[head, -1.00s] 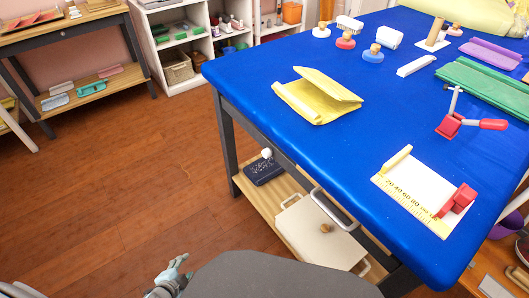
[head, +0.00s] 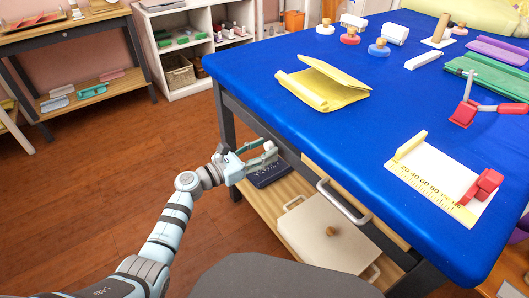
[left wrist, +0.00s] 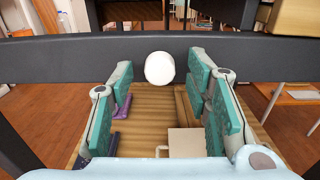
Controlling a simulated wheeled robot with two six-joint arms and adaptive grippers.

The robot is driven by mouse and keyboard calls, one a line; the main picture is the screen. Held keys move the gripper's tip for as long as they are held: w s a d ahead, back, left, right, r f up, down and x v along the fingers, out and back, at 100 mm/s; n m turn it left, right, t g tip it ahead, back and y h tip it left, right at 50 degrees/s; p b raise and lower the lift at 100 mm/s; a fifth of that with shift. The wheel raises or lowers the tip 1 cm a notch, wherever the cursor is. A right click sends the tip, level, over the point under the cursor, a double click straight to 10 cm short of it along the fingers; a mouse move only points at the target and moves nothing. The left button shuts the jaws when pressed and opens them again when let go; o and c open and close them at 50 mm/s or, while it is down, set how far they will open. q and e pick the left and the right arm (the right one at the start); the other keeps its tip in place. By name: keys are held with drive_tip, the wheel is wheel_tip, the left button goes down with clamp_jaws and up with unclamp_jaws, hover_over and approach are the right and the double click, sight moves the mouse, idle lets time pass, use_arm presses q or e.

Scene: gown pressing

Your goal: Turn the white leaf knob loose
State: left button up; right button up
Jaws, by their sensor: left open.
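The white leaf knob (left wrist: 160,67) is a smooth white ball, centred in the left wrist view near the table's dark side rail. It also shows in the head view (head: 268,146) below the left edge of the blue table. My left gripper (left wrist: 161,88) is open, with one teal-padded finger to each side of the knob in the picture. I see no finger touching it, and cannot tell how deep it lies between them. In the head view my left gripper (head: 256,158) reaches the table's side from the left. My right gripper is not in view.
The blue table (head: 300,115) carries a folded yellow cloth (head: 325,84), a ruler board (head: 440,180) and a red clamp (head: 464,112). Below are a wooden shelf (head: 255,213), a dark blue box (head: 270,175) and a cream lidded box (head: 325,235). A metal handle (head: 343,202) projects nearby.

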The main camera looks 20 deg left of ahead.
use_arm(q)
drive_tip(key=shift+w+d, duration=0.25)
drive_tip(key=shift+w, duration=0.05)
clamp_jaws()
